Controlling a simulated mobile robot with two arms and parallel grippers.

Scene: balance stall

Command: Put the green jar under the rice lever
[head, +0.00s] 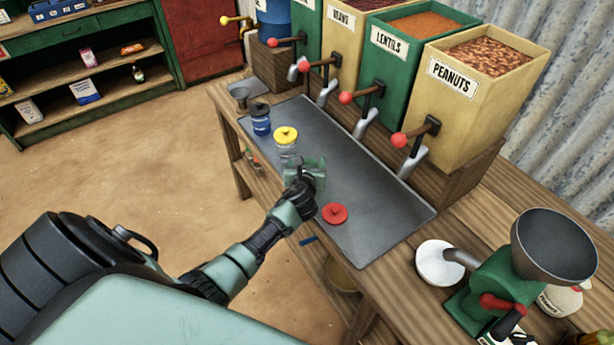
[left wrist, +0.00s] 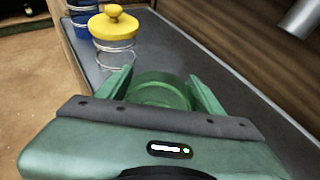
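The green jar (left wrist: 160,92) is a round, see-through green vessel between the fingers of my left gripper (left wrist: 161,84) in the left wrist view. The fingers lie against both its sides, so the gripper looks shut on it. In the head view the left gripper (head: 307,168) is over the grey tray (head: 345,175) and mostly hides the jar. I cannot tell whether the jar touches the tray. Levers with red knobs stand at the bins. The green bin (head: 308,30) left of the beans has a cut-off label, so I cannot read which lever is rice. My right gripper is out of view.
A yellow-lidded jar (head: 286,140) and a blue jar (head: 261,120) stand on the tray beyond the gripper. A red lid (head: 335,213) is on the nearer side. Metal spouts (head: 412,163) hang along the bins. A green grinder (head: 510,285) stands at the right.

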